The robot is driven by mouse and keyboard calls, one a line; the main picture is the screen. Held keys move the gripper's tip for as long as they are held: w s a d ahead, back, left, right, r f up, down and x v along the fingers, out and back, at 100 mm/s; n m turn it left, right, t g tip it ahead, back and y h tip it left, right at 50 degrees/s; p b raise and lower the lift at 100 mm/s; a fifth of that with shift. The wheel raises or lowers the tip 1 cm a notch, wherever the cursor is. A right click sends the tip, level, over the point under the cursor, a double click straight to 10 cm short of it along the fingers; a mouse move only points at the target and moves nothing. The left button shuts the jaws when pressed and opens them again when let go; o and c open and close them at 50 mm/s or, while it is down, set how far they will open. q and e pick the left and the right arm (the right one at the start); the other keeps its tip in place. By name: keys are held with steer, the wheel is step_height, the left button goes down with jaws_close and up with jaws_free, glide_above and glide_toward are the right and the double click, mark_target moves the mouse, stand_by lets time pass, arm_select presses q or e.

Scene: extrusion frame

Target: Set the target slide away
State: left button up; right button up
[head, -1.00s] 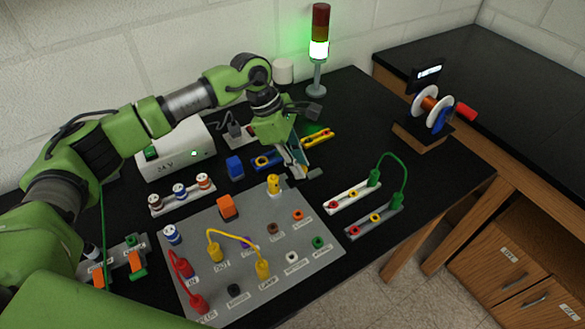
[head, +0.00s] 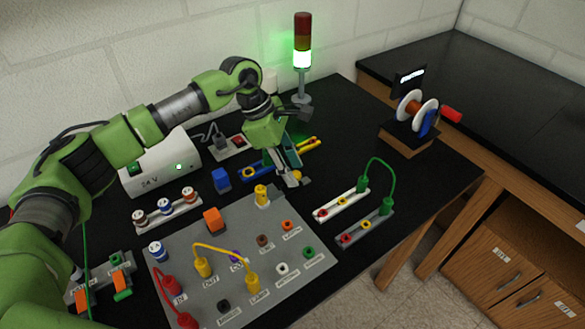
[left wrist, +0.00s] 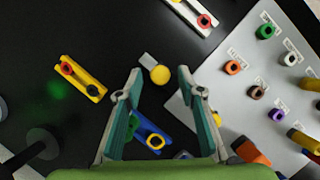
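No thing in view is marked as the target slide. A small grey piece with a round yellow knob (left wrist: 160,74) lies on the black bench; in the left wrist view it is between my left gripper's fingertips, with room on both sides. The knob also shows in the head view (head: 297,176), close to the fingertips. My left gripper (head: 287,178) is open and empty, pointing down over the bench; its spread fingers also show in the left wrist view (left wrist: 159,72). Whether the fingertips are level with the piece I cannot tell. My right gripper is out of view.
A blue socket block (left wrist: 152,132) lies partly behind the gripper, with a yellow one (left wrist: 82,77) left of it. The grey panel (head: 190,255) with plugs and cables is near. A signal tower (head: 302,60) and a spool stand (head: 408,138) stand farther back.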

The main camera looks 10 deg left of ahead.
arm_select(q)
steer(key=v, duration=1.1)
steer(key=shift+r, duration=0.2)
steer(key=shift+a+f, duration=0.1)
